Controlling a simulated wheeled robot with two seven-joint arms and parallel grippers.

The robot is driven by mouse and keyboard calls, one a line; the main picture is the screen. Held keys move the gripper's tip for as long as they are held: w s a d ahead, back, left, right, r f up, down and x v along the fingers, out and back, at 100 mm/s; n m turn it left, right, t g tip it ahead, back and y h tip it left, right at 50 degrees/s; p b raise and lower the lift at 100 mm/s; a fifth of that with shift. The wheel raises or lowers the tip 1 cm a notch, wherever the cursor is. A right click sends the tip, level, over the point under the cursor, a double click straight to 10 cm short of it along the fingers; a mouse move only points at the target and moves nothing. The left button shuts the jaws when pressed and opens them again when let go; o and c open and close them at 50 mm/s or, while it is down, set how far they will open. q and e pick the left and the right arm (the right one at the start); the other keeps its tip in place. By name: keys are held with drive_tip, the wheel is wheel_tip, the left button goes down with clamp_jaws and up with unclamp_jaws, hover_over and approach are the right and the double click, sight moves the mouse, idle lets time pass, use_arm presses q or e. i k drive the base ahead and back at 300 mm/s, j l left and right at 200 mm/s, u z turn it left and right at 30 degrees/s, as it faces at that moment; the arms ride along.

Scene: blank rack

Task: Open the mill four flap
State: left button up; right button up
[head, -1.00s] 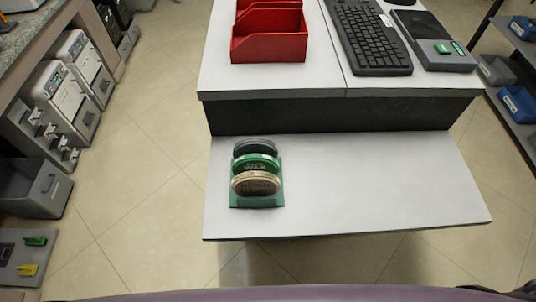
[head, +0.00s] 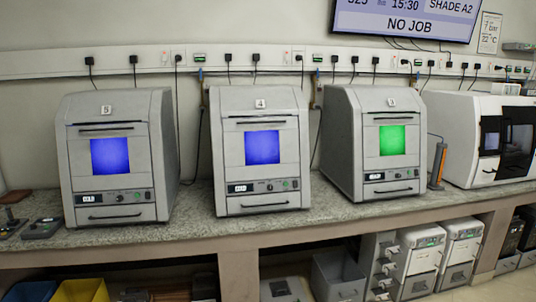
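Mill four (head: 263,180) is the grey box machine in the middle of the bench, with a label "4" on top of its front. Its front flap (head: 262,128) has a blue-lit window and a dark handle bar along the upper edge. The flap looks shut. A small display and buttons sit below the window, with a drawer handle under them. Neither of my grippers shows in the head view.
Mill 5 (head: 120,190) with a blue window stands to the left, and another mill (head: 345,150) with a green window to the right. The speckled bench top (head: 190,225) is bare between the mills. A white machine (head: 460,140) stands far right. Bins and units sit below.

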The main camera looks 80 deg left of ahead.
sight(270, 154)
drive_tip(key=u, duration=0.5)
drive_tip(key=k+u, duration=0.1)
drive_tip(key=u, duration=0.35)
drive_tip(key=j+u, duration=0.1)
drive_tip(key=u, duration=0.85)
drive_tip(key=j+u, duration=0.15)
drive_tip(key=u, duration=0.35)
